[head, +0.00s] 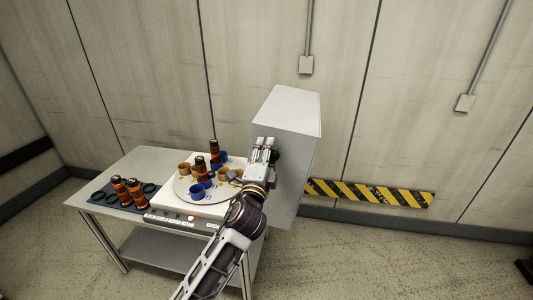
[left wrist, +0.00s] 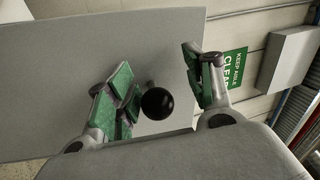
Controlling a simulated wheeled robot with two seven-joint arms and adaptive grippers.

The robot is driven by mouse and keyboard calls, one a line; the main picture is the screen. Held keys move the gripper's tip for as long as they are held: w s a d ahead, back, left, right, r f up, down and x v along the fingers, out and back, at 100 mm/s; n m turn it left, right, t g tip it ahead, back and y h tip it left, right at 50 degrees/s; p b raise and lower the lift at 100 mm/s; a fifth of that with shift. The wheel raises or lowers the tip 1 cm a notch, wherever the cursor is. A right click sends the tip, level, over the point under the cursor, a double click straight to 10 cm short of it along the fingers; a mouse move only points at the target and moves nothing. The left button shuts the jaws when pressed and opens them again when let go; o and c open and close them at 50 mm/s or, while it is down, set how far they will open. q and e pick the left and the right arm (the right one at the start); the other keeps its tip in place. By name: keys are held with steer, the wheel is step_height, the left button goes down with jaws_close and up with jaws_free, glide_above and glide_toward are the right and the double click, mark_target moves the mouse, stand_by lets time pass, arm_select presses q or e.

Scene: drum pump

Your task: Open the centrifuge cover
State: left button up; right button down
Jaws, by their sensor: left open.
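The centrifuge cover (head: 297,115) is a grey box-like lid standing steeply upright at the right side of the centrifuge (head: 160,216). The white rotor disc (head: 183,195) lies uncovered to its left. The cover's grey face (left wrist: 65,75) fills much of the left wrist view, with a black ball knob (left wrist: 158,103) on a short stem. My left gripper (head: 264,143) is at the cover's near face. Its green-padded fingers (left wrist: 165,85) are open, one on each side of the knob, with visible gaps. My right gripper is not in view.
The rotor carries blue and orange cups and dark-capped tubes (head: 201,166). A dark rack (head: 105,196) with more tubes (head: 118,185) is on the left of the table (head: 140,163). Floor right of the table is clear up to the striped wall strip (head: 370,193).

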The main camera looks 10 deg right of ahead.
arm_select(q)
steer(key=shift+s+f, duration=0.1)
steer(key=v, duration=1.1)
steer(key=shift+s+a, duration=0.15)
steer(key=shift+s, duration=0.2)
steer(key=shift+f, duration=0.1)
stand_by(0.3)
stand_by(0.4)
